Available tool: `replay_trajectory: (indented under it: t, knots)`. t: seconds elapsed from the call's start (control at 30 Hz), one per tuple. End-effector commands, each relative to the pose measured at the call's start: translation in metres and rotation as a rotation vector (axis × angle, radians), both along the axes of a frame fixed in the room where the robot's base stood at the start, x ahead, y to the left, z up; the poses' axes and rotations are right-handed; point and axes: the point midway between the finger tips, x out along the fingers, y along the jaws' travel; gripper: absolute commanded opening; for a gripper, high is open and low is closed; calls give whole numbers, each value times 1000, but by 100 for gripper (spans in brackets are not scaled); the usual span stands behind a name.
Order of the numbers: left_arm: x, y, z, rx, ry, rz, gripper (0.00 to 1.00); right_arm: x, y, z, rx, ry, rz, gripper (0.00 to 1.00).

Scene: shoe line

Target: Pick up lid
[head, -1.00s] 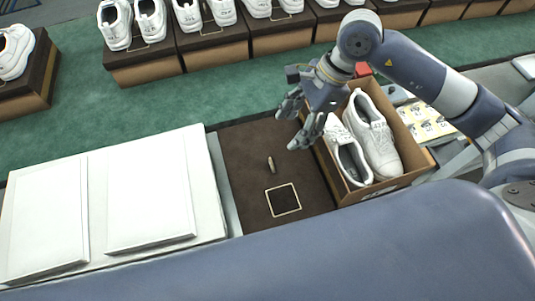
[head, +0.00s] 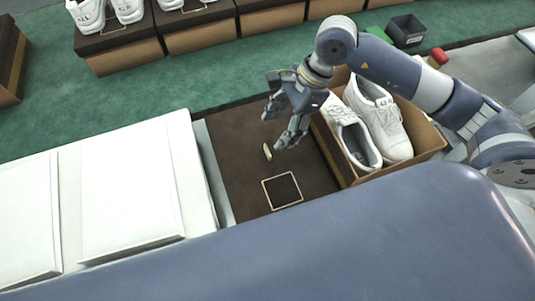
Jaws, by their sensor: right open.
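The dark brown lid (head: 235,160) lies flat beside the open shoe box, on its left. It has a square outline near its front edge and a small pale oval mark near its middle. My right gripper (head: 278,128) is open and empty over the lid's far right part, its fingers angled down and left. It appears above the lid; I cannot tell whether it touches. The gripper and wrist hide part of the lid's far right side. My left gripper is not in view.
The open shoe box (head: 432,138) holds a pair of white shoes (head: 382,122) right of the lid. White flat panels (head: 125,190) lie to the left. Shoe boxes (head: 125,55) with white shoes line the back. A black bin (head: 406,31) and a red object (head: 438,57) are at the back right.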

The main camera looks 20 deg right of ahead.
Motion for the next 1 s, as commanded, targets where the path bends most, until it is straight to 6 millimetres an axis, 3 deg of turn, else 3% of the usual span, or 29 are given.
replay_trajectory:
  t: [0.37,0.6,0.9,1.0]
  knots:
    - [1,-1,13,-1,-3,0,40,-5,15,-34,0,4,1,60]
    - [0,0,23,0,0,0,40,-8,27,-66,1,2,0,60]
    - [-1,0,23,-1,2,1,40,-7,29,-73,0,-1,0,60]
    - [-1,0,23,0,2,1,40,-7,29,-73,0,-1,0,40]
